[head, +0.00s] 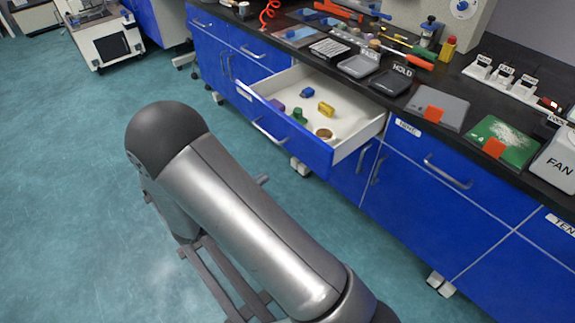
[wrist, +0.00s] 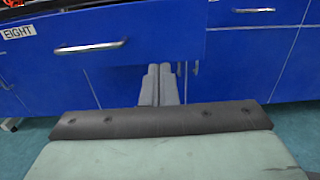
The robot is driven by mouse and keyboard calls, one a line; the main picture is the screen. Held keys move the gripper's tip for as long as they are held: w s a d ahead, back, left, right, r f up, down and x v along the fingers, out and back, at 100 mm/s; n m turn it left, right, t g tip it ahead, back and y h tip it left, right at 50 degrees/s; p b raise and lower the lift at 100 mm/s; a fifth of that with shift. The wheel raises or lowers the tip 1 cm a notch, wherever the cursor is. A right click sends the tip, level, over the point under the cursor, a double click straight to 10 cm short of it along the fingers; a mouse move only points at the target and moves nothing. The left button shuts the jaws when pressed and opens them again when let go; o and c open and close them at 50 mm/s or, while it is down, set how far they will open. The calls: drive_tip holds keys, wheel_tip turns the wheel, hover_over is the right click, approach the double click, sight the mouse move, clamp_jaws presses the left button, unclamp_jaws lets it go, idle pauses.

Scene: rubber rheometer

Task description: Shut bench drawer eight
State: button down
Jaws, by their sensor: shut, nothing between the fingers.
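The open blue drawer (head: 290,130) stands well out from the bench in the head view.
The shut drawer TEN's neighbour (head: 450,180) is right of the open one. Cupboard handles (head: 372,165) stick out below. Clear teal floor (head: 70,150) lies left of my arm.

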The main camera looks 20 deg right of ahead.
sight(305, 151)
drive_tip(key=x, duration=1.3)
drive_tip(key=shift+w+d+b, duration=0.1)
drive_tip(key=shift+d+b, duration=0.3)
drive_tip(key=shift+d, duration=0.1)
